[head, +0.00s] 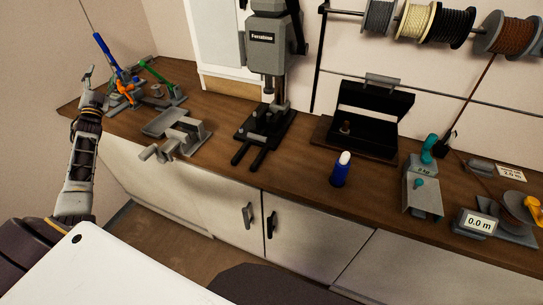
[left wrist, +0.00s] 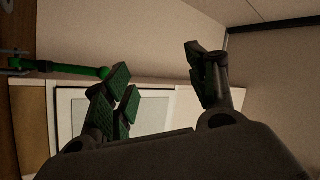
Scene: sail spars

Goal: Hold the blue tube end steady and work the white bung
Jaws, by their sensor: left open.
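A blue tube (head: 107,52) slants up from a stand at the far left of the bench, with a thin dark rod rising above its top end. I cannot make out a white bung on it. A short blue cylinder with a white top (head: 341,168) stands upright at mid-bench. My left gripper (head: 88,78) is raised at the left, just left of the stand and apart from the tube. In the left wrist view its green-padded fingers (left wrist: 160,80) are spread with nothing between them. The blue tube does not show there. My right gripper is out of view.
An orange clamp (head: 125,90) and a green arm (head: 158,72) stand by the tube; a green rod (left wrist: 75,69) shows in the wrist view. A grey vise (head: 178,130), a drill press (head: 268,90) and an open black case (head: 370,120) stand farther right along the bench.

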